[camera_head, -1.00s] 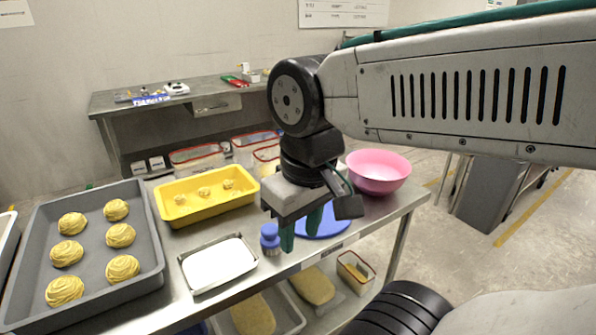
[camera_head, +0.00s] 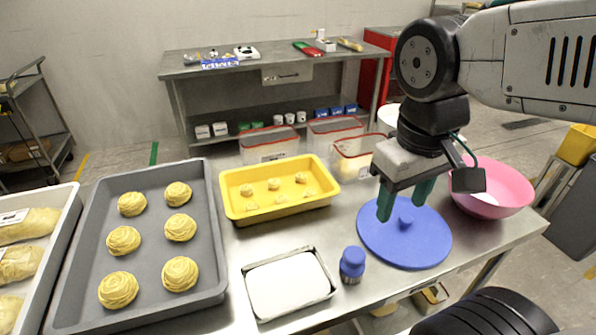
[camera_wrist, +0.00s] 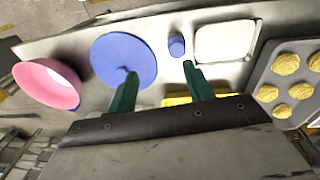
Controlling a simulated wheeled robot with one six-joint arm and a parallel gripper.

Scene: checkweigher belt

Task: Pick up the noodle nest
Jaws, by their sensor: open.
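Several yellow noodle nests lie in a grey tray (camera_head: 72,262) at the left of the steel table; one is the front right nest (camera_head: 180,274). Smaller pale yellow nests (camera_head: 274,184) sit in a yellow tray (camera_head: 236,212) at the middle. My gripper (camera_head: 403,203) is open and empty, its green fingers pointing down above the blue round lid (camera_head: 425,248), well to the right of both trays. In the wrist view the fingers (camera_wrist: 158,85) are spread apart, with the grey tray (camera_wrist: 262,75) and its nests (camera_wrist: 286,64) at the right edge.
A white-filled metal tray (camera_head: 287,284) and a blue bottle (camera_head: 352,265) stand at the table's front. A pink bowl (camera_head: 508,190) is at the right. Clear red-rimmed bins (camera_head: 270,147) stand behind the yellow tray. A white tray of wrapped loaves (camera_head: 62,212) is at far left.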

